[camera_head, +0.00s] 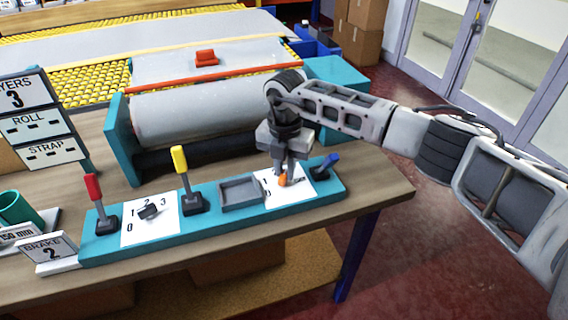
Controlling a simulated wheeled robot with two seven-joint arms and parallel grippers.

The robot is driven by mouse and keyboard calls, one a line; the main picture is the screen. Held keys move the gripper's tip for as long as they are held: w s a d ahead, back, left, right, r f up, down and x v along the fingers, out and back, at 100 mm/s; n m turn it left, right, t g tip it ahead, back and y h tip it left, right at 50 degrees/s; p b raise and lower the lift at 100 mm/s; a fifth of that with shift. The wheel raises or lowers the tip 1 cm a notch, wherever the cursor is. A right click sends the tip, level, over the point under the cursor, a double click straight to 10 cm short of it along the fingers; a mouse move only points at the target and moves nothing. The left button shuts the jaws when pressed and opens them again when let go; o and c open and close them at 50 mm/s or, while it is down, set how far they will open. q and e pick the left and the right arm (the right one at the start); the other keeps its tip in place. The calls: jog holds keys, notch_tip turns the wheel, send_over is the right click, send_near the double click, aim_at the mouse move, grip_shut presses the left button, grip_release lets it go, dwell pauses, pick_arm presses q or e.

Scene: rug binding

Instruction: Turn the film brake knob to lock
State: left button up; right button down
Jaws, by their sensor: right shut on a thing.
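A teal control panel (222,210) lies along the front of the wooden table. My right gripper (286,173) points down over a white plate (300,191) at the panel's right part and is shut on a small orange knob (283,181). The fingers hide part of the knob and the plate's markings, so I cannot read its setting. A black dial knob (149,211) sits on another white plate numbered 0 to 3 at the panel's left. I cannot tell from the markings which is the film brake. My left gripper is not in view.
A blue lever (327,165) stands just right of the gripper. A grey tray (241,191), yellow lever (181,166) and red lever (95,195) lie left along the panel. A sign reads BRAKE 2 (49,249). A large film roll (195,108) lies behind.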

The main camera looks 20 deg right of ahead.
jog(key=m, duration=0.1)
jog(key=m+p, duration=0.1)
jog(key=m, duration=0.1)
jog(key=shift+d+r, duration=0.1)
jog(key=shift+r, duration=0.1)
jog(key=m+p, duration=0.2)
jog(key=m, duration=0.2)
jog(key=shift+s, duration=0.1)
jog(key=shift+s+d+m+p, duration=0.1)
jog(key=shift+m+p, duration=0.45)
jog(key=shift+m, duration=0.65)
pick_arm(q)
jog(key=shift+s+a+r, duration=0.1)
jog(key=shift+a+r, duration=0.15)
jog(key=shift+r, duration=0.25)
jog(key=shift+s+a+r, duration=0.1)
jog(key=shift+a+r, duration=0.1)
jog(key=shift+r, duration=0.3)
pick_arm(e)
jog(key=shift+f+m, duration=0.1)
jog(key=shift+m, duration=0.2)
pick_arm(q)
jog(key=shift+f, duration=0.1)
pick_arm(e)
jog(key=c, duration=1.4)
grip_release()
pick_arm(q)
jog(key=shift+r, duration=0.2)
